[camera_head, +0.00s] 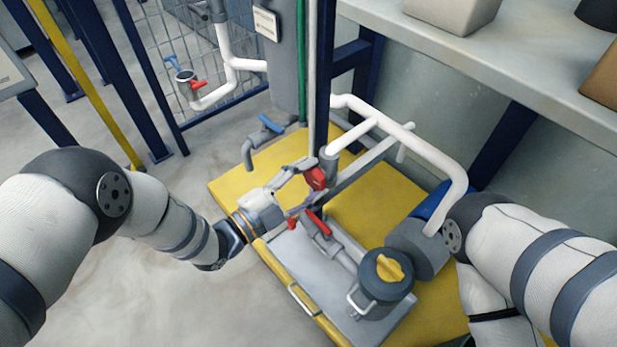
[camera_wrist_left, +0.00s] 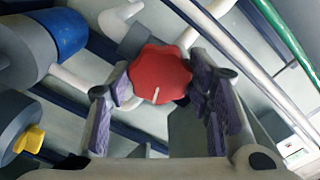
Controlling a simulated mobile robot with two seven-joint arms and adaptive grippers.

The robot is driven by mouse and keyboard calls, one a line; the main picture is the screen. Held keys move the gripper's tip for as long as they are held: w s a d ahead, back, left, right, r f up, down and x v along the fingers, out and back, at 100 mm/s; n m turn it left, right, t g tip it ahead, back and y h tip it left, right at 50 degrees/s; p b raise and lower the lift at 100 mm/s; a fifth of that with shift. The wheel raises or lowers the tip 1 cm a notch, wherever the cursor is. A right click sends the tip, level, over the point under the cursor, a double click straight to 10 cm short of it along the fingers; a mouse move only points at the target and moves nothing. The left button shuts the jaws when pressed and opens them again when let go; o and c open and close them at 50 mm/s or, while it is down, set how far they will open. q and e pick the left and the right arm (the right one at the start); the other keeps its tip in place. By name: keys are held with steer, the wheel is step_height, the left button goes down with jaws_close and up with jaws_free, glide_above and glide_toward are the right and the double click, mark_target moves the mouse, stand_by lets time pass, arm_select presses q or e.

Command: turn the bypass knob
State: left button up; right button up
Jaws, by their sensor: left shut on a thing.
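The bypass knob, which I take to be the red scalloped knob (camera_head: 316,179), sits on the grey and white pipework above the yellow platform. In the left wrist view the same red knob (camera_wrist_left: 160,72) faces the camera, with a short white mark near its lower edge. My left gripper (camera_head: 303,190) reaches it from the left. Its purple-padded fingers (camera_wrist_left: 160,100) lie on either side of the knob and are shut on it. My right arm comes in from the right, but its gripper is not visible.
A red lever (camera_head: 318,222) is close below the gripper. A grey canister with a yellow knob (camera_head: 389,268) stands at the lower right. White pipes (camera_head: 415,145) arch behind, and a blue-handled tap (camera_head: 270,124) is farther back. Open floor (camera_head: 160,290) lies left.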

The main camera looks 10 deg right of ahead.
stand_by(0.4)
arm_select(q)
steer(key=o, duration=1.1)
steer(key=shift+o, duration=0.2)
steer(key=v, duration=1.2)
